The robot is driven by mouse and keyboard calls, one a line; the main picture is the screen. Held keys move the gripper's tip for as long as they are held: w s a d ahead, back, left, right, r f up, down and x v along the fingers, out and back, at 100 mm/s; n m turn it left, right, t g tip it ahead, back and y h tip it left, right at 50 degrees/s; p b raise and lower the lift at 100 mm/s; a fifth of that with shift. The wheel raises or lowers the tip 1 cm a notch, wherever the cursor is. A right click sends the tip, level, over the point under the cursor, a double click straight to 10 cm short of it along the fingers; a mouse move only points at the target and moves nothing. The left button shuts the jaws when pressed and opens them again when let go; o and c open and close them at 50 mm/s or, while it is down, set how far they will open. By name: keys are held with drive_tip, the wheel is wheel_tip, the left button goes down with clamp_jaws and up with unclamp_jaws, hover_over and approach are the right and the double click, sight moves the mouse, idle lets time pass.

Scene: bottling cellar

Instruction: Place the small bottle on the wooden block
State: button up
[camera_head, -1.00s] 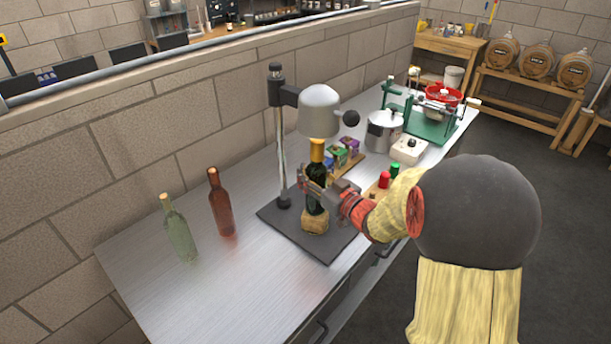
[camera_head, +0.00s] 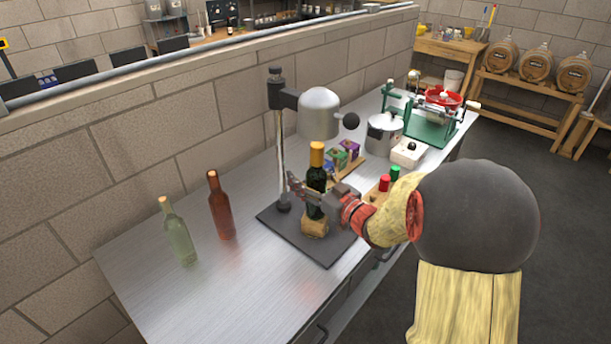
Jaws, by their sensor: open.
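A small dark bottle (camera_head: 316,178) with a yellow-orange top stands upright, its base at the wooden block (camera_head: 315,225). The block sits on the dark base plate (camera_head: 280,228) of a lamp-like stand, below its grey head. My gripper (camera_head: 303,187) is open at the bottle's lower half, with a finger showing to the left of it. The gripper hides part of the bottle's lower right side. Whether the fingers touch the glass cannot be told.
A green bottle (camera_head: 178,232) and a brown bottle (camera_head: 221,208) stand on the metal bench to the left. The stand's post (camera_head: 281,150) and grey head (camera_head: 319,112) are close by. A pot (camera_head: 383,135), small boxes and red and green pieces stand to the right. The front left bench is clear.

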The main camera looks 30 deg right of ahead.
drive_tip(key=p, duration=0.3)
approach(323, 188)
drive_tip(key=w, duration=0.5)
drive_tip(key=shift+w+a, duration=0.1)
drive_tip(key=shift+a, duration=0.3)
